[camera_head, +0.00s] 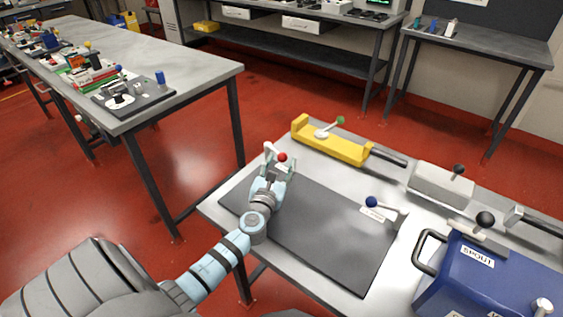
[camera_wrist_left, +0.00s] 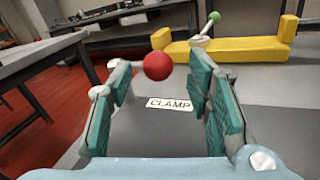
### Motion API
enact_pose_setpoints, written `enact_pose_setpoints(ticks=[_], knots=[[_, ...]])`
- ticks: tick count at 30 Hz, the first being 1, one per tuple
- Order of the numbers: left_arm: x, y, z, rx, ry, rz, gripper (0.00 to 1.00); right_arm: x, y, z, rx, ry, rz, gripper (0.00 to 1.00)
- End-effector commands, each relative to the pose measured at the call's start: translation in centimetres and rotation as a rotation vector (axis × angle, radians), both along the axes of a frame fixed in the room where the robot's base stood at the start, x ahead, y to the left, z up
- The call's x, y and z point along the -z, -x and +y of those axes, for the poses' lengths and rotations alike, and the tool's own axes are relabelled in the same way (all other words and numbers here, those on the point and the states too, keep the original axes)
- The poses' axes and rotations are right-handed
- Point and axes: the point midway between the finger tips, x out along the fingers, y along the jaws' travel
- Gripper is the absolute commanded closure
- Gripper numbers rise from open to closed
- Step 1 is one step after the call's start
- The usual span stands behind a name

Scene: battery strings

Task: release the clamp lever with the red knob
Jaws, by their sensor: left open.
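The red knob (camera_head: 282,157) of the clamp lever is at the far left part of the grey mat (camera_head: 320,228) on the near table. In the left wrist view the red knob (camera_wrist_left: 158,66) shows between my open left fingers, nearer the left finger. A pale lever arm runs left from it, partly hidden by that finger. A white label reading CLAMP (camera_wrist_left: 170,104) lies below the knob. My left gripper (camera_head: 279,156) is open around the knob area; contact cannot be told. My right gripper is not in view.
A yellow bracket with a green knob (camera_head: 330,143) stands behind. A blue-knobbed lever (camera_head: 372,202) sits at the mat's right. A grey block with a dark knob (camera_head: 442,186) and a blue case (camera_head: 480,275) stand further right. The mat's middle is clear.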

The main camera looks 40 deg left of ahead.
Motion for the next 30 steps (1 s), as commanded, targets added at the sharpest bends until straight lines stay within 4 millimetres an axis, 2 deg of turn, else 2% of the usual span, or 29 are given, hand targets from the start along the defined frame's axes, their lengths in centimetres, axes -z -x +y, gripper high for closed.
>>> enact_pose_setpoints(ticks=[5, 13, 22, 30], knots=[[0.1, -1.6, 0.8, -0.001, 0.0, 0.0, 0.54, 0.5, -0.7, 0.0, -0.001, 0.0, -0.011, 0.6], [0.1, -1.8, 0.9, -0.002, 0.0, 0.001, 0.54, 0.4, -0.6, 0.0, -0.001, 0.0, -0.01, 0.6], [0.1, -1.7, 0.8, -0.002, 0.0, 0.001, 1.0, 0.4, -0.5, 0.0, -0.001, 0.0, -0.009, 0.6], [0.0, -1.8, 0.8, -0.001, 0.001, -0.001, 1.0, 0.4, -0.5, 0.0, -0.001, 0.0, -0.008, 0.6]])
